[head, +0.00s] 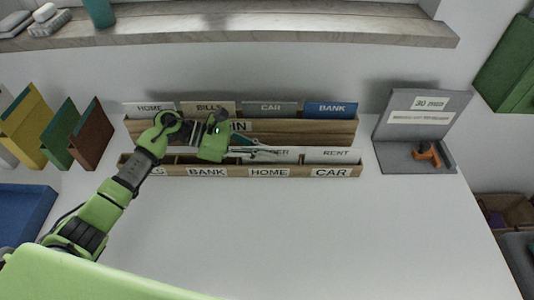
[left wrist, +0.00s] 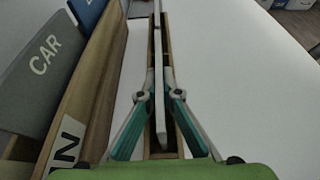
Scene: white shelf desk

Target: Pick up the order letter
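The order letter (head: 276,153) is a white card in the front row of the wooden letter rack (head: 236,171). Only the end of its label shows in the head view; the rest is behind my gripper. My left gripper (head: 262,150) reaches over the front row from the left. In the left wrist view the letter (left wrist: 158,50) shows edge-on as a thin white strip. The fingers of my left gripper (left wrist: 159,85) converge on both sides of it and look closed on it. The letter still stands in its slot. My right gripper is not in view.
A RENT card (head: 336,155) stands just right of the order letter. Behind are HOME, BILLS, CAR (head: 271,107) and BANK (head: 331,108) cards. A grey box with an orange item (head: 428,153) stands at right. The white desk front (head: 290,230) is clear.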

